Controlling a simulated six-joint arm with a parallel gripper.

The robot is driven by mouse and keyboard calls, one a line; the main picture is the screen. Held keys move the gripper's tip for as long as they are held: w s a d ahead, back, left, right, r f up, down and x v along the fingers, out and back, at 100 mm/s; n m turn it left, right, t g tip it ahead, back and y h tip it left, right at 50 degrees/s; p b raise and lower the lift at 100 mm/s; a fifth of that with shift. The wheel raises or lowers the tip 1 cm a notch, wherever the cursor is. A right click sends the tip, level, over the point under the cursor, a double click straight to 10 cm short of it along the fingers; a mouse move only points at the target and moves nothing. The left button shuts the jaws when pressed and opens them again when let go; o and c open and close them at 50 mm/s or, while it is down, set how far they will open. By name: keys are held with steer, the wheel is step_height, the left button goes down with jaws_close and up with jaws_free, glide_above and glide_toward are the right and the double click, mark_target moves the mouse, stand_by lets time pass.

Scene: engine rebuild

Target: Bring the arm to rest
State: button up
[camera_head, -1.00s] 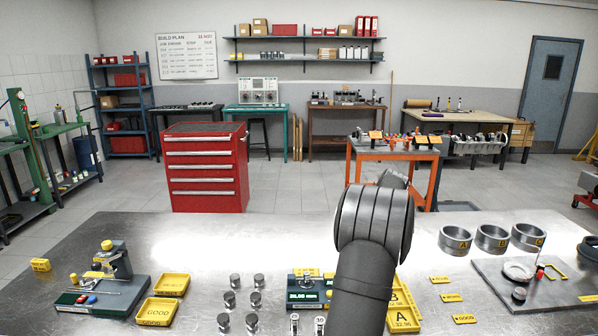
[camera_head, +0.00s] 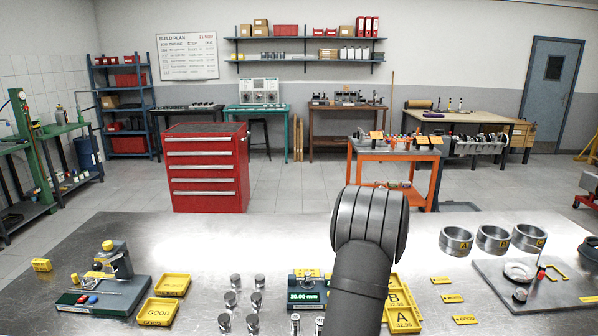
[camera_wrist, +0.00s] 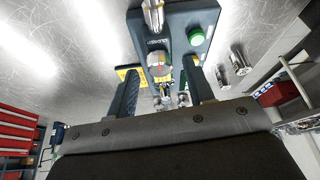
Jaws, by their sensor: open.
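My arm rises from the front of the steel bench in the head view, and its large grey joint hides what is behind it. My gripper is out of sight there. In the wrist view my gripper (camera_wrist: 162,92) shows its two dark fingers, spread apart with nothing held between them. Beyond the fingers is a blue-grey gauge device (camera_wrist: 182,45) with a round metal knob and a green button. The same device with a lit display (camera_head: 307,291) stands on the bench just left of my arm in the head view.
Several metal pistons (camera_head: 236,281) stand left of the display. Yellow trays (camera_head: 172,284) and a measuring stand (camera_head: 118,262) are further left. Lettered yellow bins (camera_head: 403,318) sit right beside my arm. Metal rings (camera_head: 456,241) and a plate (camera_head: 490,270) are at the right.

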steer(key=s+v, duration=0.1)
steer(key=v, duration=1.5)
steer(key=x, duration=1.6)
steer(key=shift+w+a+f, duration=0.15)
steer(key=shift+w+f, duration=0.15)
steer(key=shift+w, duration=0.1)
steer(key=m+t, duration=0.1)
steer(key=m, duration=0.3)
steer(key=shift+s+m+t, duration=0.15)
steer(key=shift+m+t, duration=0.15)
steer(key=shift+t, duration=0.1)
steer(key=m, duration=0.2)
steer(key=m+t+h, duration=0.1)
steer(key=m, duration=0.1)
steer(key=shift+a+t, duration=0.1)
steer(key=shift+t, duration=0.2)
steer(key=m+t+h, duration=0.1)
steer(key=m, duration=0.4)
steer(key=shift+s+a, duration=0.1)
steer(key=shift+s, duration=0.05)
steer(key=shift+m+t+h, duration=0.4)
steer(key=shift+m+h, duration=0.5)
steer(key=shift+m, duration=1)
steer(key=shift+f, duration=0.1)
steer(key=shift+n, duration=0.3)
